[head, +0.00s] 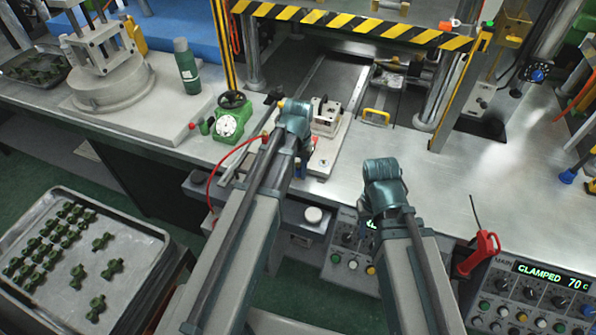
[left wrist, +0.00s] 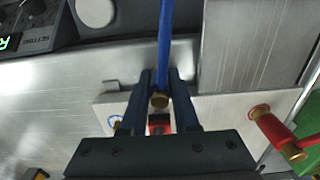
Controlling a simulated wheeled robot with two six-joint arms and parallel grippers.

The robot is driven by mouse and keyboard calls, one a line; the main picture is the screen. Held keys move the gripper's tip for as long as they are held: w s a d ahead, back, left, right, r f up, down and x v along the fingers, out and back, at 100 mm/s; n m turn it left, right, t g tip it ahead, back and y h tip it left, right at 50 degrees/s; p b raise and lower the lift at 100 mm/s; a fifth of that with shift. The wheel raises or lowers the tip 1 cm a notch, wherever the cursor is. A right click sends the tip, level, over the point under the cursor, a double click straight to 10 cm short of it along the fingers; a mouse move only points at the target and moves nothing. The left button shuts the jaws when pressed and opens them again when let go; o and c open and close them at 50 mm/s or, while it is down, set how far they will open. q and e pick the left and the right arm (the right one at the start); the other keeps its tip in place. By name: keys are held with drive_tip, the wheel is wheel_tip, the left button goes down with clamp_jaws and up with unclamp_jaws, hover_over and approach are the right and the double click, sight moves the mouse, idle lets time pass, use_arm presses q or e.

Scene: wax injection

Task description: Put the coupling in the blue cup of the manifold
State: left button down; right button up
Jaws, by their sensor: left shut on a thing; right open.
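The coupling (left wrist: 159,100) is a brass end on a blue hose (left wrist: 166,40). My left gripper (left wrist: 162,108) is shut on it, one dark finger on each side, in the left wrist view. A red fitting (left wrist: 159,122) shows between the fingers, past the coupling. The coupling appears apart from the blue ring. In the head view my left wrist hides most of this spot. My right gripper (head: 372,224) is open, mostly hidden behind its wrist.
A red hose with a red-and-brass fitting (left wrist: 262,115) stands right of the fingers. In the head view, a green gauge unit (head: 230,120) stands left of the wrist and a striped press frame (head: 340,20) behind. The right bench top (head: 460,190) has free room.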

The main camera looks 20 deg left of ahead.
use_arm(q)
drive_tip(key=c, duration=0.7)
unclamp_jaws()
drive_tip(key=shift+o, duration=0.2)
drive_tip(key=shift+r, duration=0.1)
